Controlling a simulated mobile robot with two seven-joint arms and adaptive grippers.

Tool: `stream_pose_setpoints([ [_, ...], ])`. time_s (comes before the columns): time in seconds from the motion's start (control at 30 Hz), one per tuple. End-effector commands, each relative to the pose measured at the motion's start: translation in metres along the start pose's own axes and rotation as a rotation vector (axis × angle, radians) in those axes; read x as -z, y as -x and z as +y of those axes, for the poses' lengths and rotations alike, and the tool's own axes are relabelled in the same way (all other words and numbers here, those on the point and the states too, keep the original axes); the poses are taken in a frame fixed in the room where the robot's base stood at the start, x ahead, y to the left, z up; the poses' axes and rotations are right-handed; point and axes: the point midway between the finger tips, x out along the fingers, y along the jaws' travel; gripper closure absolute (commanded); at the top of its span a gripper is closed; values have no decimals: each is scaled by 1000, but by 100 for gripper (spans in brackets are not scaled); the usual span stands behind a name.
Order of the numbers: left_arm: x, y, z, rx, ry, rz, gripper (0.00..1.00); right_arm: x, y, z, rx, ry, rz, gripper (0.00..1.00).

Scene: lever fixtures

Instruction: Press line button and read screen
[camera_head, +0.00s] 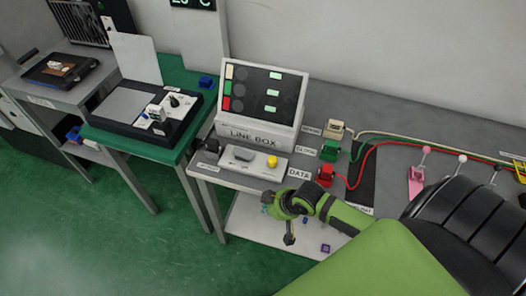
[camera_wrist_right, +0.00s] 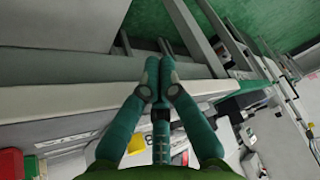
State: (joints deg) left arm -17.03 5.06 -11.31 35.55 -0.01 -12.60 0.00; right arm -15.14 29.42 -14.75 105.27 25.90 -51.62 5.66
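The line box (camera_head: 255,136) stands on the grey bench, its dark screen (camera_head: 262,95) showing colour blocks, round marks and small green labels, too small to read. In front of it a white panel (camera_head: 242,158) carries a grey part and a round yellow button (camera_head: 272,161). The yellow button also shows in the right wrist view (camera_wrist_right: 137,144), partly behind a finger. My right gripper (camera_head: 268,208) is at the bench's front edge, nearer the camera than the button and apart from it. Its teal fingers (camera_wrist_right: 160,72) are together with nothing visible between them. My left gripper is out of view.
Right of the panel are white, green (camera_head: 330,150) and red (camera_head: 326,176) plugs with cables. Pink, white and dark levers (camera_head: 416,180) stand farther right. A green table (camera_head: 186,80) with a black-and-white device is at left. A lower shelf lies under the bench.

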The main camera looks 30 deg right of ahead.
Motion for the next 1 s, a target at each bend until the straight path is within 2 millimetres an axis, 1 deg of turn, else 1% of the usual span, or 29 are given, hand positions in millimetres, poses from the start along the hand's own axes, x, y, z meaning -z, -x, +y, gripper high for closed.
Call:
stream_pose_setpoints([
  [0.03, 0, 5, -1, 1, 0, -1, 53, 21, 13, 7, 15, 15, 28, 100],
  [0.07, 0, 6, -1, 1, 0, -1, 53, 31, 20, 9, 29, 17, 42, 100],
  [0.1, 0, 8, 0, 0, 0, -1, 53, 45, 28, 12, 45, 19, 63, 100],
  [0.17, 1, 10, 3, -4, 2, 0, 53, 63, 39, 20, 67, 16, 88, 100],
  [0.27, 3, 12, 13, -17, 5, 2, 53, 94, 59, 38, 94, -3, 132, 100],
  [0.3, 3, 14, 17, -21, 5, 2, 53, 106, 68, 46, 102, -14, 149, 100],
  [0.4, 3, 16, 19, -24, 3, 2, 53, 132, 90, 64, 120, -47, 184, 100],
  [0.5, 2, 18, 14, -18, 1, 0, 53, 150, 108, 77, 131, -80, 209, 100],
  [0.6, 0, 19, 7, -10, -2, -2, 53, 162, 120, 85, 136, -104, 226, 100],
  [0.7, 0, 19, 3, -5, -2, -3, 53, 167, 126, 89, 139, -118, 234, 100],
  [1.0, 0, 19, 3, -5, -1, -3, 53, 169, 127, 90, 140, -122, 238, 100],
])
